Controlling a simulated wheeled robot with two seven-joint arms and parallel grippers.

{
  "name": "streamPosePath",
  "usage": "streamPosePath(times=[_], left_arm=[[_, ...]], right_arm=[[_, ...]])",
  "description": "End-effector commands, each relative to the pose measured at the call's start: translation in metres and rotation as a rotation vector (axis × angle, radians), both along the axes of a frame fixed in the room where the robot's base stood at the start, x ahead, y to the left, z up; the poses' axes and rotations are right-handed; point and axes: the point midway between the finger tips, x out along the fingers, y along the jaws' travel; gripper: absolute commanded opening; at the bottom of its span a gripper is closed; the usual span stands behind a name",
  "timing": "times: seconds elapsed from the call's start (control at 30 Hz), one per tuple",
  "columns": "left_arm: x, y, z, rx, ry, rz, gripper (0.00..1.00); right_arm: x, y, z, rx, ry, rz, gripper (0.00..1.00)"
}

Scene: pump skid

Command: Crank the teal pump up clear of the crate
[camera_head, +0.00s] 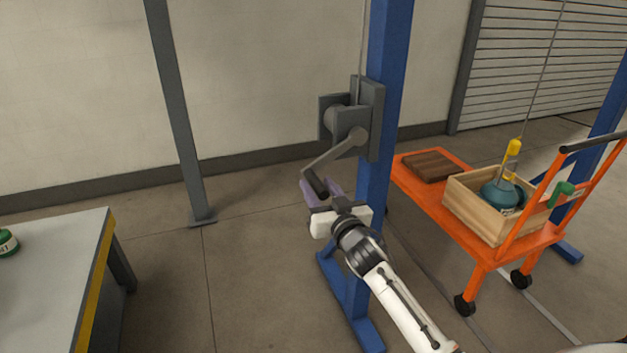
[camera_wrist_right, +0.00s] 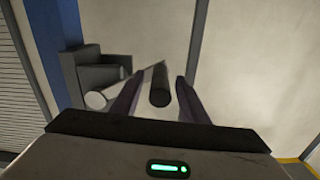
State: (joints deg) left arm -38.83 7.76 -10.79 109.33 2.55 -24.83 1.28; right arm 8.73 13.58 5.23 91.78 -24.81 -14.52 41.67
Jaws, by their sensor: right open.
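The teal pump (camera_head: 499,195) sits in the wooden crate (camera_head: 470,213) on the orange cart, with a yellow hook (camera_head: 513,150) and a cable above it. The grey winch (camera_head: 350,115) is mounted on the blue post, its crank arm (camera_head: 335,152) pointing down and left to a dark handle (camera_head: 316,183). My right gripper (camera_head: 322,190) is at the handle. In the right wrist view the crank handle (camera_wrist_right: 159,88) lies between the two open purple fingers, with visible gaps beside it. My left gripper is in neither view.
The orange cart (camera_head: 440,209) also bears a brown board (camera_head: 432,166). The blue post (camera_head: 384,100) stands close behind my right gripper. A grey table (camera_head: 50,275) with a green object (camera_head: 8,243) is at the left. The floor between table and post is clear.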

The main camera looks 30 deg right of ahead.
Motion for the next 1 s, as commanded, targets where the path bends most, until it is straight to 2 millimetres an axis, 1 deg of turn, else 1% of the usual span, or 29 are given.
streamPosePath(times=[0.03,0.1,0.23,0.4,0.6,0.63,0.77,0.8,0.87,1.0], left_arm=[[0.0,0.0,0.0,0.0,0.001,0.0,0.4],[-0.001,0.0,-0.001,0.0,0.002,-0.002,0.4],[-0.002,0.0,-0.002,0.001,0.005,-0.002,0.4],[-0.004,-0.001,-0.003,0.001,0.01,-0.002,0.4],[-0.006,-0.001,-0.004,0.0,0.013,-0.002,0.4],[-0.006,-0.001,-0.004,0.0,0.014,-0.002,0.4],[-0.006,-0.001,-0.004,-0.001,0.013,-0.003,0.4],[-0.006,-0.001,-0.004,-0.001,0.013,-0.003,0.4],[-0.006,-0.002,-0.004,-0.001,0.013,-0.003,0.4],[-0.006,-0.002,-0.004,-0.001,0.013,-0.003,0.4]], right_arm=[[0.009,-0.003,0.001,-0.001,-0.001,0.0,0.4],[0.019,-0.005,0.0,-0.002,0.0,0.0,0.4],[0.031,-0.007,0.0,-0.001,0.001,0.0,0.4],[0.036,-0.009,-0.001,-0.002,0.001,0.001,0.4],[0.036,-0.008,0.0,-0.002,0.001,0.001,0.4],[0.036,-0.008,0.0,-0.002,0.001,0.001,0.39],[0.036,-0.008,0.0,-0.002,0.001,0.001,0.17],[0.036,-0.008,-0.001,-0.002,0.001,0.001,0.1],[0.036,-0.008,-0.001,-0.001,0.001,0.001,0.0],[0.036,-0.008,-0.001,-0.001,0.001,0.001,0.0]])
